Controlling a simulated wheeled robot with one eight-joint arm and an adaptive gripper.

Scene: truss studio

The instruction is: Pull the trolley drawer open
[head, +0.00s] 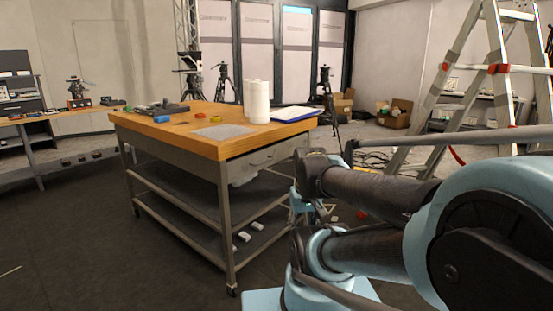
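The trolley has a wooden top (180,133), a grey metal frame and two lower shelves, and stands left of the middle in the head view. Its drawer (266,157) is just under the top on the side facing right. The drawer front looks flush with the frame, with a small handle (261,163) on it. My arm comes in from the right, and its dark and light-blue links reach close to the trolley's right corner in the picture. My gripper cannot be made out. The arm hides part of the floor beside the trolley.
A bench (50,115) is at the far left. Dark floor in front is clear.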

